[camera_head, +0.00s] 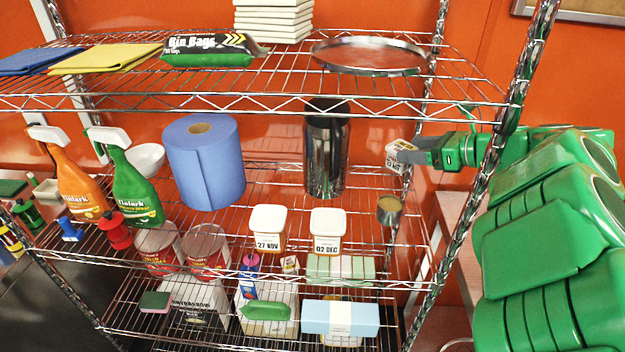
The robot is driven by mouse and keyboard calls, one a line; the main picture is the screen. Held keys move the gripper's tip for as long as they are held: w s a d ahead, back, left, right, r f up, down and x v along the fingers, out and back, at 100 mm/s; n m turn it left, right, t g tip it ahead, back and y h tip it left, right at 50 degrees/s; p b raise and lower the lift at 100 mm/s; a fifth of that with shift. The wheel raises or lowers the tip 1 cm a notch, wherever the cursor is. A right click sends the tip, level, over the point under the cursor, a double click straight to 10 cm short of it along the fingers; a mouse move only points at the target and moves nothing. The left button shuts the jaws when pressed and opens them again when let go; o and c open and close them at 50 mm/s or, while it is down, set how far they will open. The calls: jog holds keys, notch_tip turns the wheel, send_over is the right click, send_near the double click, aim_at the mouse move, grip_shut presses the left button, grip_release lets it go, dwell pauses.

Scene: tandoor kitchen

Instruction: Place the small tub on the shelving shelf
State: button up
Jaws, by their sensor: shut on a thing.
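My gripper (408,153) reaches in from the right at the right side of the wire shelving (290,93). It is shut on a small white tub (393,160), which is tilted and partly hidden by the fingers. The tub is held in the air below the top shelf in view, to the right of a dark metal cylinder (326,155). Two similar white tubs stand on the middle shelf, one labelled 27 NOV (267,222) and one labelled 02 DEC (328,225).
A metal measuring cup (389,211) is below my gripper. A blue paper roll (204,162) and spray bottles (130,182) stand to the left. The right front post (500,150) is close to my arm. Bare wire shows right of the 02 DEC tub.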

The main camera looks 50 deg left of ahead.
jog(key=w+a+f, duration=0.9)
jog(key=w, duration=0.1)
dwell(1.4)
jog(key=shift+f, duration=0.15)
jog(key=shift+w+a+f, duration=0.15)
jog(key=shift+f, duration=1.7)
jog(key=shift+f, duration=0.15)
jog(key=o, duration=1.6)
